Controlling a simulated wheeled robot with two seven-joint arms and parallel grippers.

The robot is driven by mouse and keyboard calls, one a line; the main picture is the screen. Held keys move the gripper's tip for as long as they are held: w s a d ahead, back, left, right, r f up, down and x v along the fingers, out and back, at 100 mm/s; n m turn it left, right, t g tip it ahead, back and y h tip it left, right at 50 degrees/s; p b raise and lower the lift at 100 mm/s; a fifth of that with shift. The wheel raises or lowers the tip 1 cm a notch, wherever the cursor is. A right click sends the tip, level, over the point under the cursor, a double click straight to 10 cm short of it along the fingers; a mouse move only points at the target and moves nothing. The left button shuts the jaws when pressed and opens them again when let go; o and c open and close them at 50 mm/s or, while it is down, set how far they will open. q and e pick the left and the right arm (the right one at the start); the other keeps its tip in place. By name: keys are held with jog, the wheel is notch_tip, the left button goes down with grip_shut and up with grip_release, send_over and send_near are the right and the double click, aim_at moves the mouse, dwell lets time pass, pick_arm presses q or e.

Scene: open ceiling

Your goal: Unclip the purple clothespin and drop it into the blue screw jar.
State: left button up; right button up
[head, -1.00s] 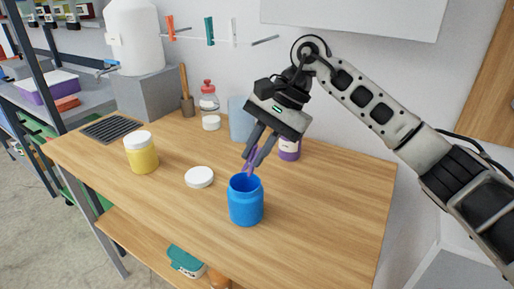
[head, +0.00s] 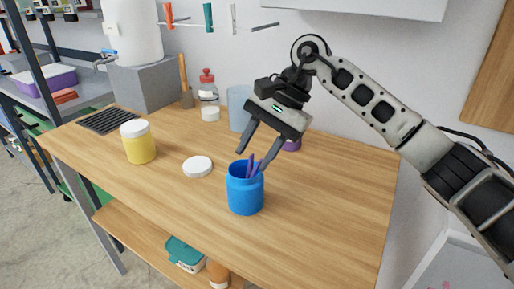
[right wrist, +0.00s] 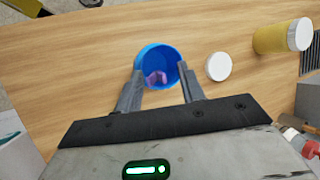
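The blue screw jar (head: 245,196) stands open and upright on the wooden table, and its mouth also shows in the right wrist view (right wrist: 158,54). The purple clothespin (head: 252,166) is in the jar's mouth, with its upper end above the rim in the head view; in the right wrist view (right wrist: 156,78) it lies inside the jar's opening. My right gripper (head: 250,158) is open just above the jar, with its fingers spread to either side of the mouth and apart from the clothespin. My left gripper is not in view.
A white lid (head: 198,166) lies left of the jar. A yellow jar (head: 139,146) with a white lid stands farther left. A line with orange, teal and white clothespins (head: 208,16) hangs at the back. The table's right side (head: 330,190) is clear.

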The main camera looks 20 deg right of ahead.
jog(key=v, duration=1.6)
